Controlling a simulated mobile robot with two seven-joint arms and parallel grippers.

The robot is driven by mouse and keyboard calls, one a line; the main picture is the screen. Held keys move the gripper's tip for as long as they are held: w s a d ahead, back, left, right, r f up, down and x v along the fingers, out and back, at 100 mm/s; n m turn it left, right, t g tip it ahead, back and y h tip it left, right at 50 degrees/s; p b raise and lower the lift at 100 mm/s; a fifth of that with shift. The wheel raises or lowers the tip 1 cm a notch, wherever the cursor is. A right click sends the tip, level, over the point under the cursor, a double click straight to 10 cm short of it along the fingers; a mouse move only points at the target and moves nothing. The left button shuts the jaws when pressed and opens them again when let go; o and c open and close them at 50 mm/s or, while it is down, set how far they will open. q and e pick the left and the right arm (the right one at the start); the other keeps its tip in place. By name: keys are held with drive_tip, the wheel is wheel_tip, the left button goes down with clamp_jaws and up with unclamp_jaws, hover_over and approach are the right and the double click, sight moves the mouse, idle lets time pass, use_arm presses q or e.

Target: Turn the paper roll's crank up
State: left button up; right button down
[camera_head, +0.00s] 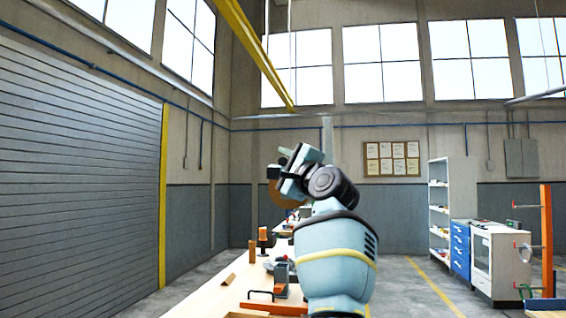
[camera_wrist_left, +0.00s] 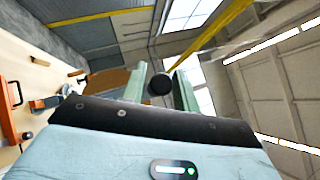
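My left gripper (camera_head: 280,163) is raised above the long workbench in the head view. In the left wrist view its two pale fingers (camera_wrist_left: 160,86) stand apart. A dark round knob (camera_wrist_left: 160,84), which looks like the crank's handle, sits between them. It nearly fills the gap, but I cannot tell whether the fingers touch it. The brown paper roll (camera_head: 284,196) shows partly behind the gripper in the head view, and it also shows left of the fingers in the left wrist view (camera_wrist_left: 108,79). The rest of the crank is hidden. My right gripper is not in view.
The pale workbench (camera_head: 209,298) runs away under my arm. A blue drawer cabinet (camera_head: 460,246) and an orange post (camera_head: 547,238) stand at the right.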

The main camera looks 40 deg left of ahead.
use_arm(q)
drive_tip(key=b+v, duration=0.1)
drive_tip(key=v, duration=0.6)
drive_tip(key=shift+d+b, duration=0.3)
drive_tip(key=shift+d, duration=0.05)
drive_tip(key=shift+s+f, duration=0.1)
drive_tip(key=shift+f, duration=0.05)
